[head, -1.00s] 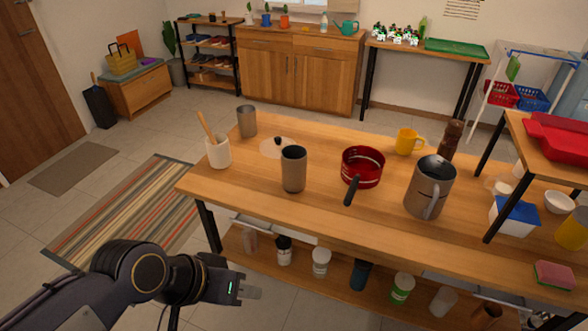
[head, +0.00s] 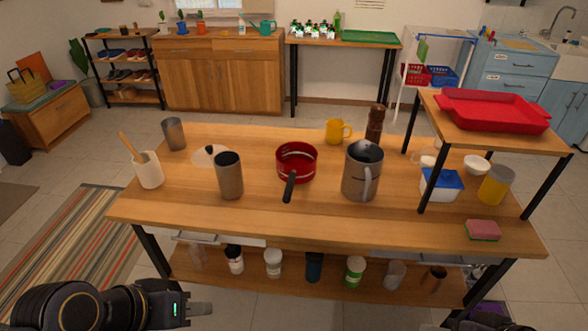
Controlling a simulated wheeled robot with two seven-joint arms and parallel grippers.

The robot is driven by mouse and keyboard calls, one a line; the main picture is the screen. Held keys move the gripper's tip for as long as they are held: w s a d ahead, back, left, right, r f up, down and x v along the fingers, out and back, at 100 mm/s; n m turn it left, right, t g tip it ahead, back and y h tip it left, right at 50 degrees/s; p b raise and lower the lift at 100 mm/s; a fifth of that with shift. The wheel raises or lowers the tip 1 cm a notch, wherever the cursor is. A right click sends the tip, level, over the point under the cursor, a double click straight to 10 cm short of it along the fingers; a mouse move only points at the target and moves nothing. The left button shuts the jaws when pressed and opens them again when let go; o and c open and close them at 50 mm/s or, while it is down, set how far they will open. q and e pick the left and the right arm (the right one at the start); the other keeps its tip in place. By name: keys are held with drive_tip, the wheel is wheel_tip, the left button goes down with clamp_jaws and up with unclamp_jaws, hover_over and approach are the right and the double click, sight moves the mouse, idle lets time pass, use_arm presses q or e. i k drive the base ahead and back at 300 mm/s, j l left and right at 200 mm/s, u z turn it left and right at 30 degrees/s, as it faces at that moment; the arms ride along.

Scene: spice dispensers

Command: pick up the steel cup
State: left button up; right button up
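Two steel-coloured cups stand upright on the wooden table. The nearer, taller cup (head: 229,176) is left of the red pan. The other cup (head: 173,134) stands farther back at the table's left end. My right gripper is not in view; a dark part of mine shows at the bottom edge.
On the table are a utensil crock (head: 150,172), a lid (head: 209,155), a red pan (head: 297,165), a large steel pitcher (head: 361,172), a yellow mug (head: 336,131) and a sponge (head: 482,229). A raised shelf (head: 487,134) stands at the right. The front middle tabletop is clear.

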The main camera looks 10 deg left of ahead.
sight(230, 176)
drive_tip(key=i+j+u, duration=0.3)
drive_tip(key=i, duration=0.2)
drive_tip(key=i+j+u, duration=0.15)
drive_tip(key=i+u, duration=0.15)
drive_tip(key=i, duration=0.2)
